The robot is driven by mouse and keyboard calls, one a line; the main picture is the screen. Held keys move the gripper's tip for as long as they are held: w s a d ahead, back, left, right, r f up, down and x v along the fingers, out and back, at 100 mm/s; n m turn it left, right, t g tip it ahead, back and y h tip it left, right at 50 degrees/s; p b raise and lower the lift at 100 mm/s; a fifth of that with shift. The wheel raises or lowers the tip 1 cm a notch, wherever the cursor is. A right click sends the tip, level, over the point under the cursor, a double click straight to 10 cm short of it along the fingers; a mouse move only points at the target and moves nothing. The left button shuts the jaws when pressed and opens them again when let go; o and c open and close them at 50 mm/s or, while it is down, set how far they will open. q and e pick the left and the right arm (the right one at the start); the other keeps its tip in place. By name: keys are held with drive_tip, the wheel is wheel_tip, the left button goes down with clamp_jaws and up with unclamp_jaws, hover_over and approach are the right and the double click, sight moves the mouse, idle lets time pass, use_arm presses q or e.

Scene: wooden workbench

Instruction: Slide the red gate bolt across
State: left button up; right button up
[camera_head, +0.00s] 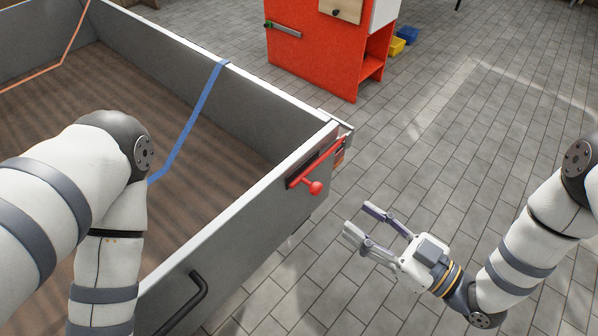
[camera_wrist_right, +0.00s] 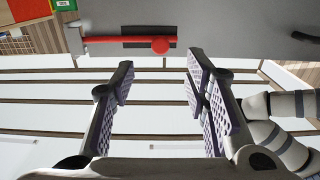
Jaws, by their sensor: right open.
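The red gate bolt (camera_head: 325,161) is a rod with a round knob (camera_head: 315,187), mounted on a dark plate near the right end of the grey front panel. In the right wrist view the bolt (camera_wrist_right: 125,40) lies across the top, with its knob (camera_wrist_right: 160,45) at the rod's right end. My right gripper (camera_head: 356,219) is open and empty, to the right of and below the knob, apart from it. Its two fingers also show in the right wrist view (camera_wrist_right: 157,68), below the knob. My left arm comes in at the left; its gripper is out of view.
The grey panel (camera_head: 240,235) carries a dark handle (camera_head: 187,301) further left. A blue line (camera_head: 193,118) crosses the enclosure. A red cabinet (camera_head: 312,65) stands behind, with yellow (camera_head: 397,46) and blue (camera_head: 407,35) bins beside it. The tiled floor (camera_head: 440,150) at right is clear.

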sight(319, 191)
drive_tip(key=x, duration=1.1)
drive_tip(key=shift+w+a+r, duration=0.1)
drive_tip(key=shift+w+a, duration=0.05)
drive_tip(key=shift+a, duration=0.1)
drive_tip(key=shift+c, duration=0.4)
clamp_jaws()
